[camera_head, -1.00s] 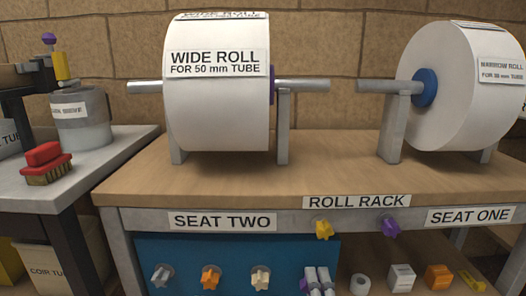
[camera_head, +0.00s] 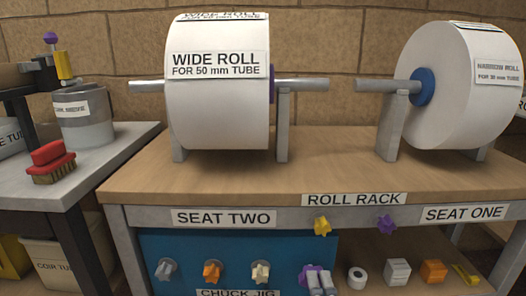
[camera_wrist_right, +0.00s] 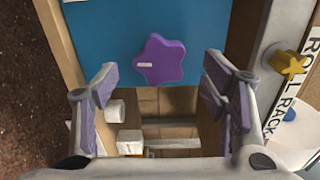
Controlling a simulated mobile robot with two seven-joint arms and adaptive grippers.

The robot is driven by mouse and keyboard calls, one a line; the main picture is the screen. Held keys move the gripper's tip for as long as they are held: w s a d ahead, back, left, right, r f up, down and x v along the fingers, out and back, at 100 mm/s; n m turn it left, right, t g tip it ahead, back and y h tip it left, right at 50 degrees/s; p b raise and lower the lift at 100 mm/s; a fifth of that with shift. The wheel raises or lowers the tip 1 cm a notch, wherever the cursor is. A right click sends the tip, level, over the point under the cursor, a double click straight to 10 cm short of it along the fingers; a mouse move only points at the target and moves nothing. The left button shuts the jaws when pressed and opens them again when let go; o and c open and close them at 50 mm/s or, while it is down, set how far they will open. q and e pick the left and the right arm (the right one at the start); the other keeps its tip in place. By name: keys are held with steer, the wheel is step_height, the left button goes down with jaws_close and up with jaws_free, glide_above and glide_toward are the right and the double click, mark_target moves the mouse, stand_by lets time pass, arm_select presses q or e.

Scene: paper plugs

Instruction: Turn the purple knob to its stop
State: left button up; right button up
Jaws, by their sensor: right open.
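A purple star-shaped knob (camera_wrist_right: 162,58) sits on the blue panel in the right wrist view, its white mark pointing left. In the head view this purple knob (camera_head: 311,272) shows at the panel's lower right, partly hidden by my right gripper (camera_head: 322,284). In the wrist view my right gripper (camera_wrist_right: 160,70) is open. Its two fingers stand apart on either side of the knob, with gaps between them and it. A second purple knob (camera_head: 387,224) is on the bench's front rail. My left gripper is not in view.
A yellow knob (camera_head: 322,227) is on the rail, also in the wrist view (camera_wrist_right: 288,64). Grey (camera_head: 166,269), orange (camera_head: 212,270) and cream (camera_head: 261,272) knobs line the blue panel (camera_head: 190,245). Small items, including a white block (camera_head: 397,272), lie on the lower shelf.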

mark_target(303, 282)
steer(key=m+b, duration=0.1)
steer(key=m, duration=0.3)
steer(key=m+b, duration=0.2)
steer(key=m, duration=0.2)
steer(key=s+m+b, duration=0.1)
steer(key=m, duration=0.3)
steer(key=shift+w+b, duration=0.95)
steer(key=shift+w, duration=1)
steer(key=c, duration=1.1)
steer(key=shift+c, duration=0.2)
